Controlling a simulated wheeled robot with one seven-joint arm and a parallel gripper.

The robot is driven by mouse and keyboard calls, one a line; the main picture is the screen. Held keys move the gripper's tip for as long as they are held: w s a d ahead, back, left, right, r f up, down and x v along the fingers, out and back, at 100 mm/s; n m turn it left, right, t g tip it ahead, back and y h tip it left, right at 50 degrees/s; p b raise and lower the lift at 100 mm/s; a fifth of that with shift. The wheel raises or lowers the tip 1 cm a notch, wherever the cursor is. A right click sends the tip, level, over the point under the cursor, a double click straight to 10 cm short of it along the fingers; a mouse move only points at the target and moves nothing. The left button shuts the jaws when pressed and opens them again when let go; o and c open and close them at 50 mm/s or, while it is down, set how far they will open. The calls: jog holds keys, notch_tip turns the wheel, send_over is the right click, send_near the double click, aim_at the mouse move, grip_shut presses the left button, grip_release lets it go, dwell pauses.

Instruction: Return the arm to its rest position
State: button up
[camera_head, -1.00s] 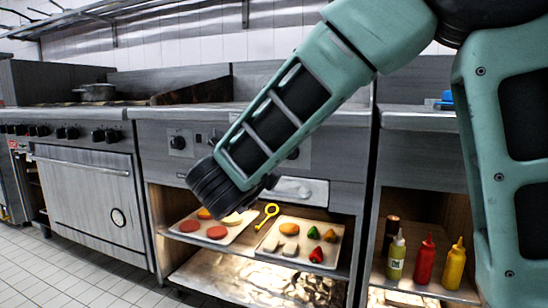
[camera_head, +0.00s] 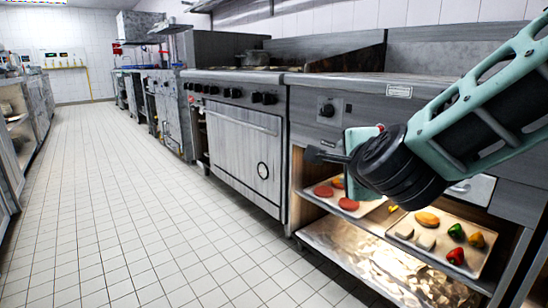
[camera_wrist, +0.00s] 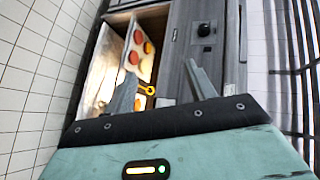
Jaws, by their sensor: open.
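My arm reaches in from the right edge of the head view, and its dark wrist (camera_head: 400,170) hangs in front of the counter.
A left tray (camera_head: 373,204) with red discs and a right tray (camera_head: 485,262) with several food pieces lie on the cabinet shelf. The tiled floor (camera_head: 130,210) at left is clear.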

jog(key=s+a+f+n+g+y, duration=0.45)
jog(key=s+a+n, duration=0.25)
jog(key=n, duration=0.2)
jog(key=s+d+f+n+g+h+p, duration=0.1)
jog(key=s+d+f+n+g, duration=0.15)
jog(key=s+n, duration=0.35)
jog(key=s+d+f+n+g+h+p, duration=0.15)
jog(key=s+n+g, duration=0.25)
jog(key=s, duration=0.4)
jog(key=s+d+f+n+g+h, duration=0.1)
jog(key=s+d+f+n+g, duration=0.15)
jog(key=s+n, duration=0.35)
notch_tip(320, 180, up, 37)
jog(key=s+p, duration=0.1)
jog(key=p, duration=3.7)
jog(key=shift+s+r, duration=0.15)
jog(key=shift+s, duration=0.05)
jog(key=shift+g, duration=0.25)
jog(key=shift+c, duration=0.3)
